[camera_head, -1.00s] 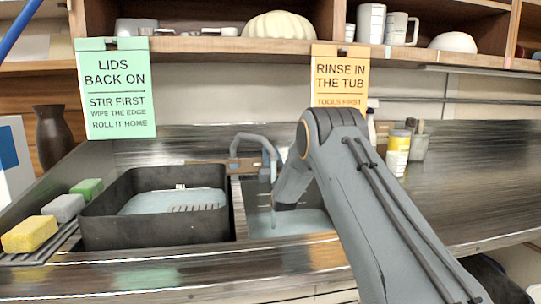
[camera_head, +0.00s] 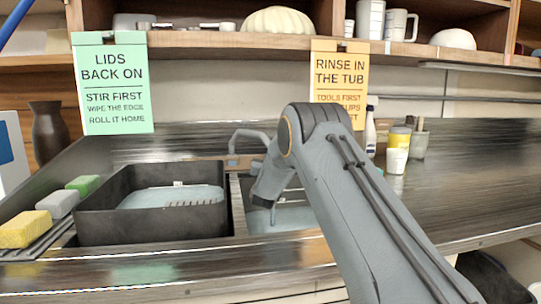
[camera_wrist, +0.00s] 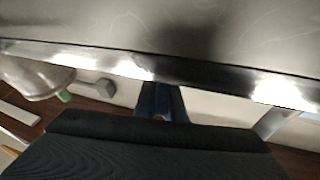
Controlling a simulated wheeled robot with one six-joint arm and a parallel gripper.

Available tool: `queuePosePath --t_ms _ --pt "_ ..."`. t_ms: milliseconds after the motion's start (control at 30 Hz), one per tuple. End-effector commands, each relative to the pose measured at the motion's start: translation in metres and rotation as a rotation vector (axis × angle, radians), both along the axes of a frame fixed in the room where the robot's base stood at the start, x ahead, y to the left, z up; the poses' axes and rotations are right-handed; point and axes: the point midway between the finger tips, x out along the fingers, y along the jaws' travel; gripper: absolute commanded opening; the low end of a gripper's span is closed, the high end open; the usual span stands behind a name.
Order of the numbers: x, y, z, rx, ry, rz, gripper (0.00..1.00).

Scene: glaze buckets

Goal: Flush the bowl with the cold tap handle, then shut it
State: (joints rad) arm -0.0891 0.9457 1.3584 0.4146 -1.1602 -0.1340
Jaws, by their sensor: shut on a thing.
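The grey tap (camera_head: 250,134) arches over the back of the sink, between the dark tub and my arm. The sink basin (camera_head: 285,217) holds pale blue-grey water and is partly covered by my arm. The cold tap handle cannot be made out; my wrist blocks that spot in the head view. My wrist hangs just in front of the tap, its end tilted down to the left, with its jaws hidden there. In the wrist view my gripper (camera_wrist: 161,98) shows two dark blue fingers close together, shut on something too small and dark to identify.
A dark tub (camera_head: 150,222) with pale liquid stands left of the sink. Yellow (camera_head: 25,229), grey and green sponges lie on a rack at far left. The steel counter (camera_head: 470,180) is clear farther right.

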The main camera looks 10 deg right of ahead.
Motion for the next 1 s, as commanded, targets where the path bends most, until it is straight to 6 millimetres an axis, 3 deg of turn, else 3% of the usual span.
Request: queuePosePath --t_ms 533,567,667,1000 --pt "-0.0012 -0.003 0.0003 0.055 0.0 -0.073 0.0" --pt "-0.0012 -0.003 0.0003 0.055 0.0 -0.073 0.12" --pt "-0.0013 -0.003 0.0002 0.055 0.0 -0.073 0.29" --pt "-0.0012 -0.0033 -0.0002 0.052 0.0 -0.07 0.29"
